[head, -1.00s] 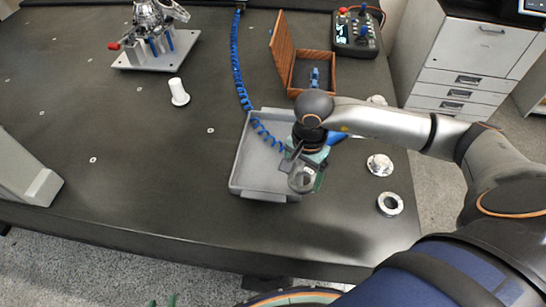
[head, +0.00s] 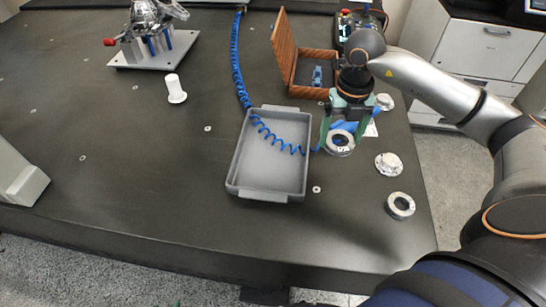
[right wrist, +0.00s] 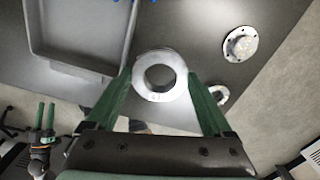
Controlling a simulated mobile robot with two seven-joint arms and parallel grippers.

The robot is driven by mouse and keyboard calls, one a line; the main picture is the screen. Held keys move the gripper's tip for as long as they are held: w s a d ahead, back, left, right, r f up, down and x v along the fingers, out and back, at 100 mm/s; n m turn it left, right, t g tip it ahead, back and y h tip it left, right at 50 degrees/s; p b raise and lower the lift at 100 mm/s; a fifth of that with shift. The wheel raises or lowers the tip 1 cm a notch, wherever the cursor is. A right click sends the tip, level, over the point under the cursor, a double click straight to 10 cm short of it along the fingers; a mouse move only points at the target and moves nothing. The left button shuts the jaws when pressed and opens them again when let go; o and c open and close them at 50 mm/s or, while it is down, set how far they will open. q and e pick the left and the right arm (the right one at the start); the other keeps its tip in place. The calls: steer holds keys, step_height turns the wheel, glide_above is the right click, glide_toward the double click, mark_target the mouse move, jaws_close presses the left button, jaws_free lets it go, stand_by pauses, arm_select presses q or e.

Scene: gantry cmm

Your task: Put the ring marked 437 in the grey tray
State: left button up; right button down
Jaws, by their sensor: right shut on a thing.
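My right gripper (head: 338,138) is shut on a pale metal ring (head: 340,143), held just right of the grey tray. The ring has small dark marking, too small to read. In the right wrist view the ring (right wrist: 160,75) sits between the two green fingers. The grey tray (head: 246,187) holds no ring; a blue coiled hose (head: 265,130) reaches over it. The tray (right wrist: 70,68) also shows at upper left in the right wrist view. My left gripper (right wrist: 46,110) shows small at the left there, its green fingers apart and empty.
A flanged metal part (head: 389,164) and another ring (head: 400,205) lie near the table's right edge. A wooden box (head: 290,70) with raised lid stands behind the tray. The table left of the tray is mostly clear.

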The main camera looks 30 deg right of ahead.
steer(key=m, duration=0.2)
glide_above(281, 172)
steer(key=shift+m, duration=0.4)
steer(key=f, duration=0.5)
steer(key=d+f, duration=0.1)
steer(key=f, duration=0.2)
steer(key=shift+s, duration=0.2)
steer(key=shift+w+a+f, duration=0.15)
steer(key=shift+a+f, duration=0.15)
steer(key=shift+f, duration=0.05)
steer(key=shift+w+a+f+b, duration=0.1)
steer(key=shift+f+b, duration=0.1)
steer(key=shift+f, duration=0.75)
steer(key=shift+w+a+f+b, duration=0.1)
steer(key=shift+f+b, duration=0.05)
steer(key=shift+f, duration=0.75)
steer(key=shift+f, duration=0.2)
jaws_free()
steer(key=shift+s, duration=0.1)
step_height(281, 172, up, 12)
steer(key=p, duration=0.1)
steer(key=shift+r, duration=0.2)
